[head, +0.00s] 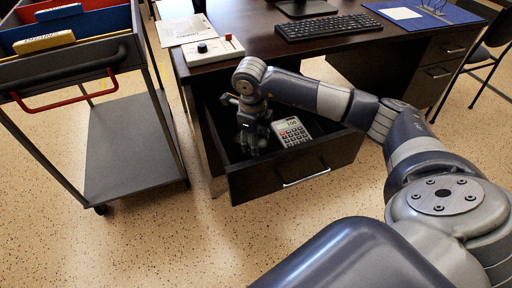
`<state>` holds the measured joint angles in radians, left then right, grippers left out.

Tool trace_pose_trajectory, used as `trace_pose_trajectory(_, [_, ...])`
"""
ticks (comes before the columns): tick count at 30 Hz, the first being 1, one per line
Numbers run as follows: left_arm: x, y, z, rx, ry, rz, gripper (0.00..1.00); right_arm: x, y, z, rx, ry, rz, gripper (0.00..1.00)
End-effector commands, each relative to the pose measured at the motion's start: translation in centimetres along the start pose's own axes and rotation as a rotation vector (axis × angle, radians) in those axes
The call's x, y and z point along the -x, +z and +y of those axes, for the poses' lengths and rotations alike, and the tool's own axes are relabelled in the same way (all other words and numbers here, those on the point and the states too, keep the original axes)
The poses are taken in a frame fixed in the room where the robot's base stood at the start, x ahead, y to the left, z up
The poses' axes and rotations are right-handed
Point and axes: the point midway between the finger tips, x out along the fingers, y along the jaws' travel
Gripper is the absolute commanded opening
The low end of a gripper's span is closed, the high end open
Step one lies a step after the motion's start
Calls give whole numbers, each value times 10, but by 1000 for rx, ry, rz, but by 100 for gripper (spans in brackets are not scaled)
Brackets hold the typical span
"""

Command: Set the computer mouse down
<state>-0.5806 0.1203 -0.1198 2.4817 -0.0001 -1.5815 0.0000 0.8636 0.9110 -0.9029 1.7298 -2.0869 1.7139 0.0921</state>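My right arm reaches from the right edge to the desk's pulled-out drawer (255,189). My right gripper (251,146) points down inside the drawer, at its left part. It is dark against the dark interior, so I cannot tell whether its fingers are open or shut. I cannot make out a computer mouse; one could be hidden in or under the gripper. A grey calculator (292,132) lies in the drawer just right of the gripper. My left gripper is not in view.
The desk (257,42) carries a keyboard (325,27), a monitor stand (305,8), a white control box (213,50), papers (184,30) and a blue pad (447,13). A folder trolley (127,140) stands at left. A chair (499,32) is at far right. Floor before the drawer is clear.

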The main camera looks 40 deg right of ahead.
Motion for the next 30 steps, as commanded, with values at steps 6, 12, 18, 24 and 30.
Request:
trace_pose_trajectory(6, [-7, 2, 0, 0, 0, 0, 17, -30, 0, 4, 1, 1, 1, 26])
trace_pose_trajectory(12, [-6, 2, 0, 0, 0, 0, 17, -29, 0, 4, 1, 0, -1, 26])
trace_pose_trajectory(18, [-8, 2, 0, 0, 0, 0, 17, -33, 0, 4, 1, 0, 0, 57])
trace_pose_trajectory(24, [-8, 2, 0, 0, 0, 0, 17, -32, 0, 4, 1, 0, 0, 71])
trace_pose_trajectory(30, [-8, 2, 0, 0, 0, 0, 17, -32, 0, 4, 1, 0, 0, 71])
